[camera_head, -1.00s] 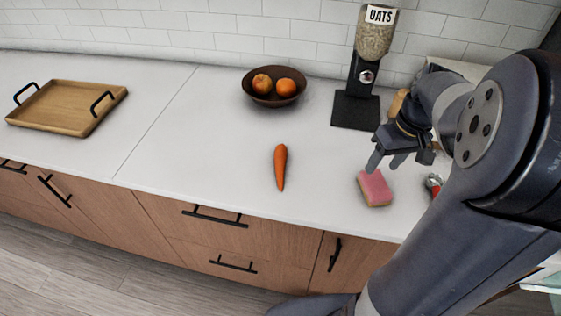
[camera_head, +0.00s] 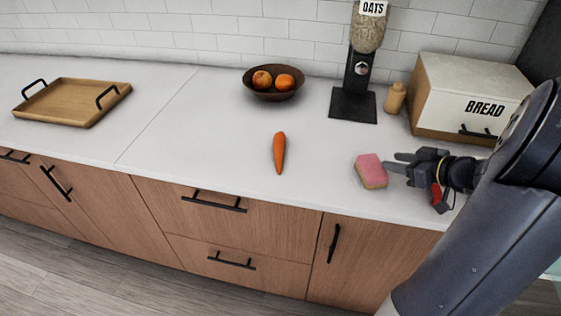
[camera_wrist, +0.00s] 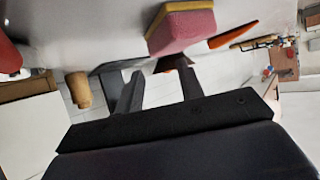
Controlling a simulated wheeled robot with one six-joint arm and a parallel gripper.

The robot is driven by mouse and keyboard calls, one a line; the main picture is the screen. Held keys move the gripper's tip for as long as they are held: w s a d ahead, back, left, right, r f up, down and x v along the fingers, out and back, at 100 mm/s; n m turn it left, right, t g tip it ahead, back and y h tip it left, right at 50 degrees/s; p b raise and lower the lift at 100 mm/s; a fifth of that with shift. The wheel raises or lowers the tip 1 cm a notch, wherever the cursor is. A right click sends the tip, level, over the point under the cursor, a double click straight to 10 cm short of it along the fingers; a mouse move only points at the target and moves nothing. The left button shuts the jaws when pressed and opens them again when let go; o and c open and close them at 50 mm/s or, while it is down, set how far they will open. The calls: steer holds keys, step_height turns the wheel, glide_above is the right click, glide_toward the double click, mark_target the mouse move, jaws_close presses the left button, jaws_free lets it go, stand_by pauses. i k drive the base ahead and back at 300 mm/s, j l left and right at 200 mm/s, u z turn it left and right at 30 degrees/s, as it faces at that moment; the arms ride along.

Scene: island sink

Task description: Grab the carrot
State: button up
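The orange carrot (camera_head: 280,153) lies on the white counter, its narrow end toward the front edge. It also shows in the wrist view (camera_wrist: 234,35), beyond the sponge. My gripper (camera_head: 396,162) is to the right of the carrot, with the pink sponge between them in the picture. Its fingers point left, toward the sponge, and are apart with nothing between them. The two separate fingers also show in the wrist view (camera_wrist: 160,82), which appears upside down.
The pink and yellow sponge (camera_head: 371,169) sits just off my fingertips; contact is unclear. A fruit bowl (camera_head: 273,94), oats dispenser (camera_head: 356,85), small bottle (camera_head: 395,98) and bread box (camera_head: 470,97) stand behind. A wooden tray (camera_head: 72,103) is far left. Counter around the carrot is clear.

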mark_target(279, 138)
steer(key=k+z, duration=0.2)
steer(key=z, duration=0.25)
steer(key=k+l+z, duration=0.1)
steer(key=z, duration=0.4)
steer(key=j+z, duration=0.25)
steer(key=j, duration=0.3)
steer(key=k+j+z, duration=0.2)
steer(key=j, duration=0.3)
steer(key=j+z, duration=0.25)
steer(key=j, duration=0.3)
steer(key=k+j, duration=0.1)
steer(key=j, duration=0.4)
steer(key=k+j, duration=0.1)
steer(key=j, duration=0.4)
steer(key=k+j, duration=0.1)
steer(key=j, duration=0.35)
steer(key=k+j, duration=0.1)
steer(key=j, duration=0.4)
